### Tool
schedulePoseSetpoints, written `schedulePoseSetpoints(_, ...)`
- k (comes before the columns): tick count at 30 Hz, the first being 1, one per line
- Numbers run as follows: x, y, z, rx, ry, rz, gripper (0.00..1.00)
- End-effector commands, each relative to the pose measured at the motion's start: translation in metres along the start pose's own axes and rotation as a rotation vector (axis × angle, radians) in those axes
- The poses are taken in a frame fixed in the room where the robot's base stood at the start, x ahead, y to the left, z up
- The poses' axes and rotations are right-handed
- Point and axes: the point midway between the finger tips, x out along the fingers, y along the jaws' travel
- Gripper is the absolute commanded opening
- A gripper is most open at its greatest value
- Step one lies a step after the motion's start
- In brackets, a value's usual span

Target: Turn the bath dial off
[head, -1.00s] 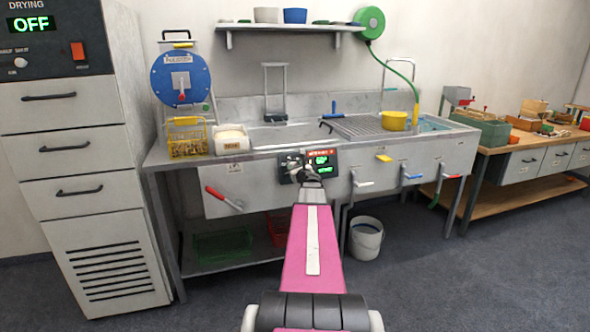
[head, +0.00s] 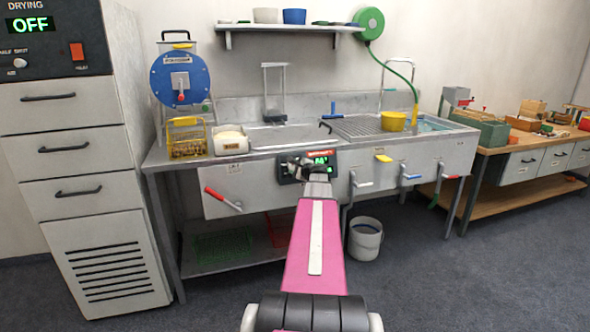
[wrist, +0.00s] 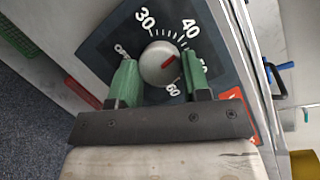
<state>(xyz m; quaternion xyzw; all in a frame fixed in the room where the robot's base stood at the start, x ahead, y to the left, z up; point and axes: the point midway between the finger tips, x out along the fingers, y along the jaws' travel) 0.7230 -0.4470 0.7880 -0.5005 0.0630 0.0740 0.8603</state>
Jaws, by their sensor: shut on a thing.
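The bath dial (wrist: 158,64) is a round grey knob with a red mark, on a dark panel (wrist: 110,34) with white numbers 30, 40 and 60 readable around it. The red mark seems to point to the side between 40 and the partly hidden number after it. My gripper (wrist: 159,72) has its two green fingers on either side of the knob, shut on it. In the head view, my gripper (head: 301,166) is at the panel on the sink front and hides the dial. A green lit display (head: 321,160) shows beside it, partly covered.
The sink bench (head: 215,176) has a red lever (head: 222,198) left of the panel and several coloured taps to the right. A white bucket (head: 365,240) stands below. The drying cabinet (head: 75,150) at left reads OFF.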

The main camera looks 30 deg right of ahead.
Motion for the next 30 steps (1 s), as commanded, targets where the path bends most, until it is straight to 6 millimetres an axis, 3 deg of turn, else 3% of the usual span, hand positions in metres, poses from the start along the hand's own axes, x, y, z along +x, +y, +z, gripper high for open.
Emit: schedulePoseSetpoints(30,0.0004,-0.0032,0.0035,-0.92,0.023,0.303,0.2)
